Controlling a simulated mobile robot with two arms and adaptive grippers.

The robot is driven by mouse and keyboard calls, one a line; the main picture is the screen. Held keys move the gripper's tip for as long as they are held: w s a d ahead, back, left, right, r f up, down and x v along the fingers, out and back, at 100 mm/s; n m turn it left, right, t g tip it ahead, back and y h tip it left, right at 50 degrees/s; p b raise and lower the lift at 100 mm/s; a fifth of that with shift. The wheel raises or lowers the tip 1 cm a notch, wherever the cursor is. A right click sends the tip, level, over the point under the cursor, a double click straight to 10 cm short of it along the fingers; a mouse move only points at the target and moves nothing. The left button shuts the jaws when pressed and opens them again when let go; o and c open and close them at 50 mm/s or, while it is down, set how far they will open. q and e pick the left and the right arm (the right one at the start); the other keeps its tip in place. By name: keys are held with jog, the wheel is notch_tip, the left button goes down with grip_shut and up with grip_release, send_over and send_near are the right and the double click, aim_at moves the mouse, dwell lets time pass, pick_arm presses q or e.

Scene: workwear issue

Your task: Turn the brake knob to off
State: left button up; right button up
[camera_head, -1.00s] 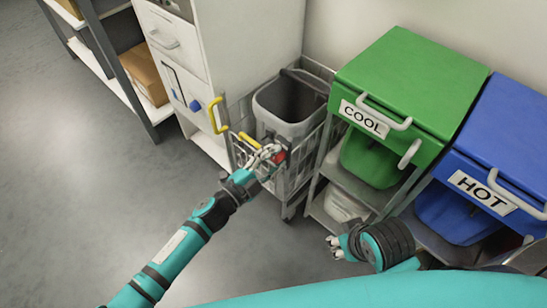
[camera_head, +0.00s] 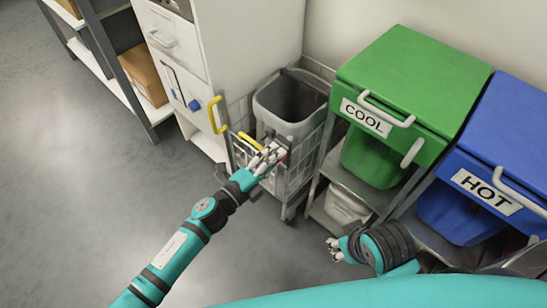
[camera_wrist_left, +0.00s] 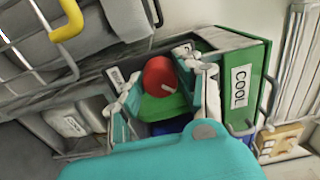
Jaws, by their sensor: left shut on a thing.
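The red brake knob (camera_wrist_left: 158,74) is between the fingers of my left gripper (camera_wrist_left: 163,92) in the left wrist view. A short pale mark shows on the knob's face. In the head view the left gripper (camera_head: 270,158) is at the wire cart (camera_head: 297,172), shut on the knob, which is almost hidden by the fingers. A small white label (camera_wrist_left: 117,77) sits beside the knob, partly covered by a finger, so I cannot read it. My right gripper (camera_head: 335,249) is low in front of the bins, away from the cart; its fingers are too small to judge.
A grey bin (camera_head: 289,128) stands in the cart, which has a yellow handle (camera_head: 250,141). A white cabinet (camera_head: 245,45) is at left, a green COOL bin (camera_head: 415,75) and blue HOT bin (camera_head: 510,130) at right. The grey floor (camera_head: 90,200) at left is clear.

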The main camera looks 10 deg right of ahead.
pick_arm(q)
jog(key=shift+f, duration=0.1)
dwell(0.3)
jog(key=o, duration=1.1)
jog(key=shift+o, duration=0.2)
jog(key=v, duration=1.2)
